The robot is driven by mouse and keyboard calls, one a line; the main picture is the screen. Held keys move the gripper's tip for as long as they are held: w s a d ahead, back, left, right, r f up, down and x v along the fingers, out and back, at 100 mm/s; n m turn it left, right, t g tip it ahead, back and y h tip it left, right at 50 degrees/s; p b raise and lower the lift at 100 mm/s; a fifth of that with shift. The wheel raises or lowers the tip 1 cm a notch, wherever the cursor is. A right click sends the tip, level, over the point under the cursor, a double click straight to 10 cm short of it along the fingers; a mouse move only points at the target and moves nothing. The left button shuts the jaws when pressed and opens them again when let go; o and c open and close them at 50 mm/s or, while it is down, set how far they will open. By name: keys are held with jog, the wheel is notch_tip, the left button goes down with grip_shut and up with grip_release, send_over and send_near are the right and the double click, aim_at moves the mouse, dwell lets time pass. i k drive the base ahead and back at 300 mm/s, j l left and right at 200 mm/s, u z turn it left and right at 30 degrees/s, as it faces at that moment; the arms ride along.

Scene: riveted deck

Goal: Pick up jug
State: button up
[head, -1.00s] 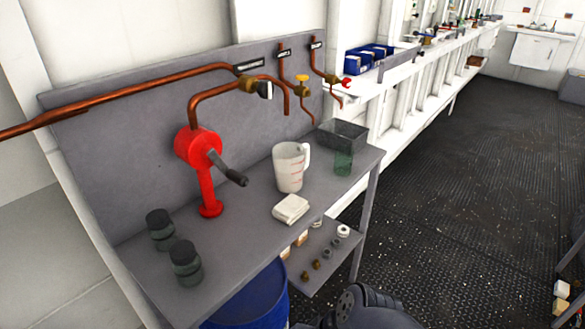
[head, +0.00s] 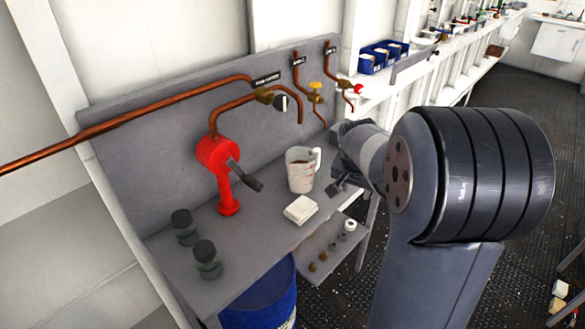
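The jug (head: 300,172) is whitish with red markings and a handle on its right side. It stands upright on the grey bench (head: 262,232), in front of the back panel. My gripper (head: 338,187) is small and dark in the head view, just right of the jug and low over the bench's right part. A gap shows between it and the jug's body. My arm hides part of the gripper, and its finger opening is not clear.
Two dark lidded jars (head: 205,260) are at the bench's left end. Copper pipes with valves (head: 315,97) run above.

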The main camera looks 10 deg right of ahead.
aim_at(306, 168)
jog(key=l+u, duration=0.1)
jog(key=u, duration=0.3)
jog(key=i+l+u, duration=0.1)
jog(key=u, duration=0.35)
jog(key=l+u, duration=0.15)
jog(key=u, duration=0.25)
jog(key=l+u, duration=0.15)
jog(key=u, duration=0.3)
jog(key=k+l+u, duration=0.1)
jog(key=l+u, duration=0.15)
jog(key=l, duration=0.2)
jog(key=k+l+u, duration=0.2)
jog(key=l, duration=0.3)
jog(key=l+u, duration=0.25)
jog(key=l, duration=0.2)
jog(key=k+l+u, duration=0.2)
jog(key=l, duration=0.2)
jog(key=k+l+u, duration=0.25)
jog(key=k+l, duration=0.2)
jog(key=l, duration=0.15)
jog(key=k+l, duration=0.25)
jog(key=l, duration=0.15)
jog(key=k+l, duration=0.2)
jog(key=l, duration=0.15)
